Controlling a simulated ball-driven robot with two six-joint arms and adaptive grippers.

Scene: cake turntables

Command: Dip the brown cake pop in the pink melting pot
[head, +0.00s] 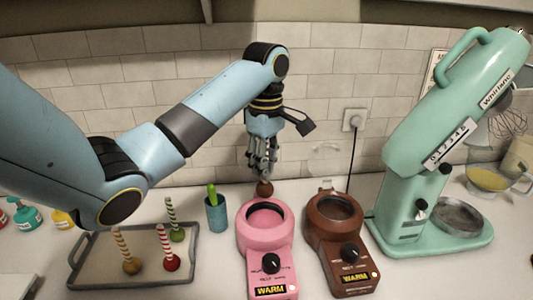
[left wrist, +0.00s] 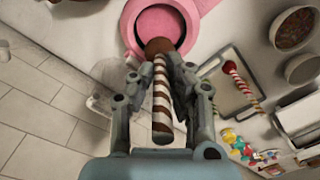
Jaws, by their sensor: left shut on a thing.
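My left gripper (head: 264,167) points down and is shut on the striped stick of the brown cake pop (head: 264,188). In the left wrist view the brown-and-white stick (left wrist: 162,95) lies between the fingers, with the brown ball (left wrist: 158,47) at its far end. The pink melting pot (head: 268,246) stands on the counter. In the head view the ball appears just at the pot's far rim; in the left wrist view it overlaps the edge of the round opening (left wrist: 158,25). Whether it touches the pot, I cannot tell. My right gripper is not in view.
A brown melting pot (head: 340,250) stands right of the pink one, then a green mixer (head: 425,150). A grey tray (head: 85,283) with red, green and orange-brown cake pops stands left. A teal cup (head: 216,215) stands between tray and pink pot.

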